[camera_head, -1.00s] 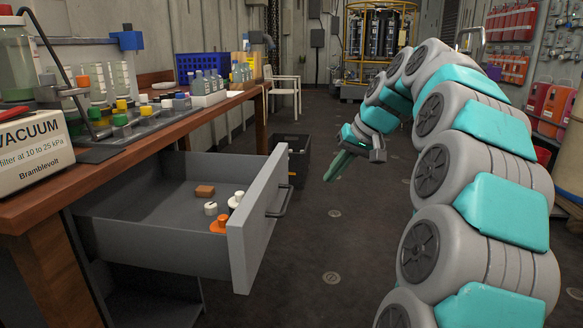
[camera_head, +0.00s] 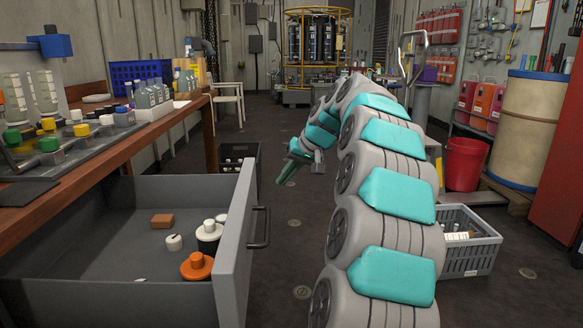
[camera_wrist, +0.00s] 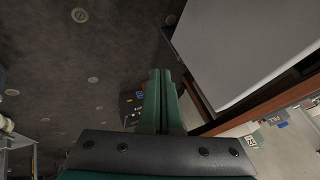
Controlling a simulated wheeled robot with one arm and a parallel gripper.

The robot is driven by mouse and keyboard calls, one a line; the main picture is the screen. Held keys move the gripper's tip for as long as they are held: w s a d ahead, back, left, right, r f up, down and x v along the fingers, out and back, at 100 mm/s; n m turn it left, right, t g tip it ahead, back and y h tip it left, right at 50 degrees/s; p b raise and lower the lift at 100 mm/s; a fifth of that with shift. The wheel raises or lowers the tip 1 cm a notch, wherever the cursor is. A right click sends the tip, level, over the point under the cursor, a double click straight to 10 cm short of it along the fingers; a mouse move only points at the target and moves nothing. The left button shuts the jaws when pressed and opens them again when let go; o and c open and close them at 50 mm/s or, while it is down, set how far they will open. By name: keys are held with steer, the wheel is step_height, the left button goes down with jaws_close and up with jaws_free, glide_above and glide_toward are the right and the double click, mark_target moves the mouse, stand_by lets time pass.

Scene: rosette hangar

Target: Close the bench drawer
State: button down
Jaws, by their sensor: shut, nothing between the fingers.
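The grey bench drawer (camera_head: 235,250) is pulled out from under the wooden bench (camera_head: 95,170), on the left in the head view. Its front panel faces right and carries a dark bar handle (camera_head: 260,227). Inside lie a brown block (camera_head: 162,221), a small white knobbed piece (camera_head: 174,242), a black-and-white knobbed piece (camera_head: 208,235) and an orange knobbed piece (camera_head: 197,266). My gripper (camera_head: 284,181) is beyond the drawer and to the right of its front, apart from it, pointing down and left. Its green fingers (camera_wrist: 160,85) are together and empty in the wrist view.
A dark crate (camera_head: 238,165) stands on the floor beyond the drawer. A grey basket (camera_head: 470,250), a red bucket (camera_head: 463,163) and a large drum (camera_head: 527,125) stand on the right. A white chair (camera_head: 228,98) is farther back.

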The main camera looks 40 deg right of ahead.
mark_target(153, 180)
steer(key=shift+w+a+f, duration=0.3)
steer(key=shift+w+a, duration=0.3)
steer(key=shift+a, duration=0.05)
steer(key=shift+w+a+f, duration=0.35)
steer(key=shift+w+a, duration=0.25)
steer(key=shift+w, duration=0.05)
steer(key=shift+w+a+f, duration=0.3)
steer(key=shift+w+a, duration=0.3)
steer(key=shift+a, duration=0.05)
steer(key=w+a+p, duration=0.2)
steer(key=w+a, duration=0.3)
steer(key=a, duration=0.3)
steer(key=w+a+p, duration=0.2)
steer(key=w+a, duration=0.4)
steer(key=a, duration=0.2)
steer(key=w+a+p, duration=0.3)
steer(key=w+a, duration=0.2)
steer(key=a, duration=0.3)
steer(key=shift+w+a+r, duration=0.1)
steer(key=shift+w+a, duration=0.6)
steer(key=shift+a, duration=0.2)
steer(key=shift+d, duration=0.1)
